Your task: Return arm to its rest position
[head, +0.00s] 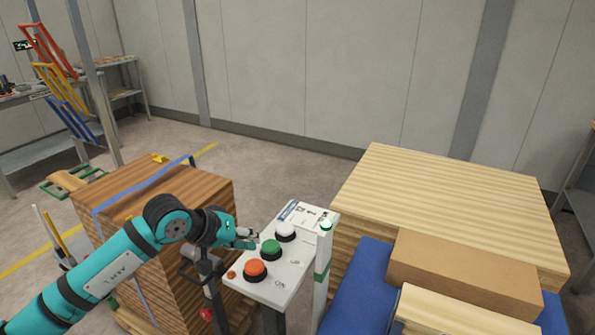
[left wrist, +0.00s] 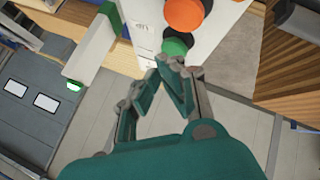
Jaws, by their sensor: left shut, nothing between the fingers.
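My left arm (head: 110,270) reaches in from the left in the head view. Its teal gripper (head: 250,238) is shut and empty, beside the buttons of a white control panel (head: 298,272). The panel carries a white button (head: 286,231), a green button (head: 270,248) and an orange-red button (head: 255,268). In the left wrist view the closed fingertips (left wrist: 167,65) show just below the green button (left wrist: 177,44), with the orange-red button (left wrist: 184,14) beyond. I cannot tell whether the fingertips touch the panel. My right gripper is not in view.
A stack of brown boards (head: 150,200) with a blue strap stands behind my left arm. A pale board stack (head: 450,200) and a cardboard-brown block (head: 465,272) on a blue surface (head: 352,290) lie right of the panel. Open floor (head: 270,165) lies beyond.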

